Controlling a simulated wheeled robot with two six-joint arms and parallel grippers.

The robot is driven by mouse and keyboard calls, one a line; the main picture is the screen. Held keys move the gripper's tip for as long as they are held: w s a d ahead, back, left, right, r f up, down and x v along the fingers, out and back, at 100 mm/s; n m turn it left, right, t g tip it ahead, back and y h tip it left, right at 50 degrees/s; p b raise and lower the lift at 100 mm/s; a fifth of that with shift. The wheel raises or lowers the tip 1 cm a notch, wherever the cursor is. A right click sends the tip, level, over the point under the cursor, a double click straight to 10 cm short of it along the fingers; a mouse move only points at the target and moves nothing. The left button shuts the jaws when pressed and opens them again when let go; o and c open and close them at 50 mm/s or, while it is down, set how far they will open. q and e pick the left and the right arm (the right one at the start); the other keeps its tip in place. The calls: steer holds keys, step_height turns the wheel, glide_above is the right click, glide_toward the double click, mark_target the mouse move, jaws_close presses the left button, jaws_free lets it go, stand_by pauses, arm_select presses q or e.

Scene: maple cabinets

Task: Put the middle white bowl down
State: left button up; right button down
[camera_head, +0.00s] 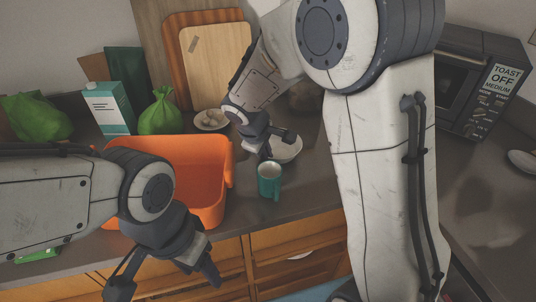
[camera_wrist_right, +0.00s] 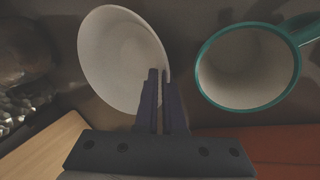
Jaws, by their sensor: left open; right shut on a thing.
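The white bowl (camera_head: 288,150) is on or just above the counter behind the teal mug; I cannot tell whether its base touches. My right gripper (camera_head: 268,146) is shut on the bowl's near-left rim. In the right wrist view, the bowl (camera_wrist_right: 120,55) is empty and its rim is between the closed fingers (camera_wrist_right: 160,92). My left gripper (camera_head: 165,284) is open and empty, low in front of the counter edge and the orange bin.
The teal mug (camera_head: 269,181) stands close beside the bowl near the counter's front edge. An orange bin (camera_head: 222,190) is to the left. A small pale dish (camera_head: 211,127), a cutting board (camera_head: 215,68), a green bag (camera_head: 160,117) and a carton (camera_head: 108,112) are behind. A toaster oven (camera_head: 480,80) is right.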

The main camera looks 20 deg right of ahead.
steer(key=shift+f, duration=0.1)
steer(key=c, duration=1)
jaws_free()
